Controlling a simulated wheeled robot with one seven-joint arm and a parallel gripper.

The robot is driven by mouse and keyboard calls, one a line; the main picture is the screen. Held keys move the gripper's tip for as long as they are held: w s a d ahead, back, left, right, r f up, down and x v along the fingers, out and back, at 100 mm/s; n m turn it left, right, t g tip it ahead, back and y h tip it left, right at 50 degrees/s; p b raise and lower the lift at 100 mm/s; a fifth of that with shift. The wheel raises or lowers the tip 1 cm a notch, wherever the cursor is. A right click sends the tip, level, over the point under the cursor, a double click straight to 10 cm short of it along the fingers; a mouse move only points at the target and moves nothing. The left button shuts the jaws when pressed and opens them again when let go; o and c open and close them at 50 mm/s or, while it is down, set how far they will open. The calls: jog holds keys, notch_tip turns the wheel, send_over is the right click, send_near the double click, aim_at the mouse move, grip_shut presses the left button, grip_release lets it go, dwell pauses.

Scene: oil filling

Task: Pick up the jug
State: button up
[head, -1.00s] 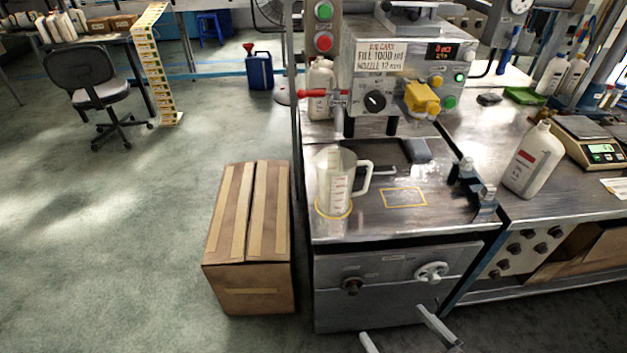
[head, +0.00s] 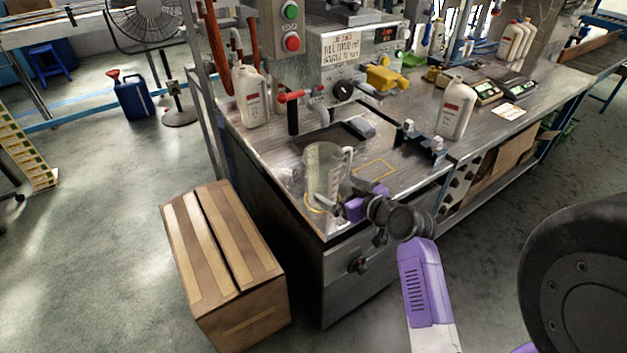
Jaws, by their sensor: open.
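The jug (head: 321,172) is a clear, tall measuring jug with red graduation marks and a handle on its right. It stands upright inside a yellow ring mark at the front left of the steel bench (head: 284,147). My gripper (head: 343,206), with dark fingers and purple parts, is open at the jug's lower right, below the handle. Its fingers overlap the jug's lower part in the picture. I cannot tell whether they touch it or stand around it. The fingers and wrist hide part of the jug's base and the bench's front edge.
A filling machine (head: 345,78) with a red-handled tap (head: 291,97) stands behind the jug. White bottles (head: 250,97) (head: 455,110) stand on the bench left and right. A cardboard box (head: 225,262) is on the floor at the bench's left. An empty yellow rectangle (head: 375,169) is right of the jug.

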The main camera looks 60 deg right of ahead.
jog(key=p+x, duration=0.1)
jog(key=x, duration=0.6)
jog(key=shift+w+f, duration=0.15)
jog(key=shift+w, duration=0.1)
jog(key=shift+c, duration=0.2)
jog(key=c, duration=1.1)
jog(key=shift+c, duration=0.2)
